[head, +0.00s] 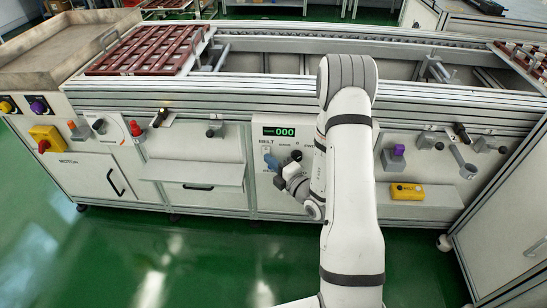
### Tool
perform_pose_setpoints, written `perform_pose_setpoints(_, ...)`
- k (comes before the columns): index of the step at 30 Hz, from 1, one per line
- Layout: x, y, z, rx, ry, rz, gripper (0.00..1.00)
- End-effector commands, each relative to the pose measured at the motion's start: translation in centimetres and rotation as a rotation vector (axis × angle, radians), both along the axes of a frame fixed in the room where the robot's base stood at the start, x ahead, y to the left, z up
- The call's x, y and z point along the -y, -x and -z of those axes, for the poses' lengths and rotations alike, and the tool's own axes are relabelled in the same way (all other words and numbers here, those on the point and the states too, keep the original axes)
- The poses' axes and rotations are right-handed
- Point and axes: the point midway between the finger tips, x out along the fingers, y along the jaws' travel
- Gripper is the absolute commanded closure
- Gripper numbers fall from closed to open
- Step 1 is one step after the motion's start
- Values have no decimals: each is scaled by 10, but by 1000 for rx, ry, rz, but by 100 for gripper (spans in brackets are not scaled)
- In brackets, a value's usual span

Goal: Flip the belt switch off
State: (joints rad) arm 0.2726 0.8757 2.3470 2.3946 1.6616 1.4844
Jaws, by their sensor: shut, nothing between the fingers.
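The belt panel (266,143) is on the front of the conveyor, with the word BELT and a green display (279,132) reading 000. A blue-grey switch lever (270,159) sticks out below the word; its exact on or off position is too small to tell. My gripper (281,180) is shut and empty, just below and to the right of the lever. I cannot tell whether they touch. My arm hides the right part of the panel.
A yellow box (407,191) with small lettering sits on a ledge at right, below a purple button (398,150). A brown rack (150,50) lies on top. Green floor is clear in front.

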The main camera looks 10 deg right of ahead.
Motion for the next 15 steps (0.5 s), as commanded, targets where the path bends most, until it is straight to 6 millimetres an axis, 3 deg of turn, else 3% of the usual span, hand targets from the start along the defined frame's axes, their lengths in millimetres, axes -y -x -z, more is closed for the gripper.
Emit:
perform_pose_setpoints(2, -5, 13, -4, -4, -1, 0, 100)
perform_pose_setpoints(9, 25, 64, -8, -4, -2, 5, 100)
perform_pose_setpoints(15, 37, 88, -10, -2, -1, 3, 100)
